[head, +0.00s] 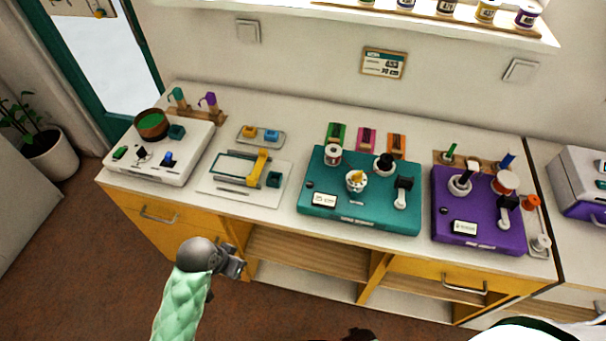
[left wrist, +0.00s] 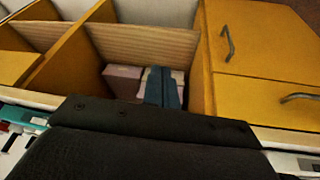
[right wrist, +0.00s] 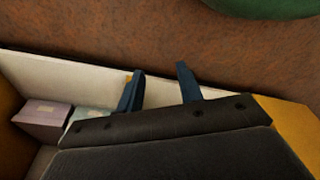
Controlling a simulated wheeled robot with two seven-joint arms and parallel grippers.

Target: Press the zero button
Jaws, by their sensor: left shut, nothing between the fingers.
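A white device (head: 160,150) stands at the left end of the counter. It carries a round bowl with green inside (head: 152,124), a green button-like piece (head: 120,152), a blue knob (head: 168,158) and a small dark part. No label reading zero is legible, so I cannot tell which control is the zero button. My left gripper (head: 236,264) is in front of the counter, below its top and apart from the devices; its fingers are together and empty in the left wrist view (left wrist: 161,72). My right gripper (right wrist: 158,70) has its fingers apart, with nothing between them.
A white board with a yellow arm (head: 240,180), a teal machine (head: 330,202) and a purple machine (head: 470,215) stand along the counter. Stands with coloured tools are behind the white device. Open shelves (head: 310,265) and drawers lie below. Floor in front is clear.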

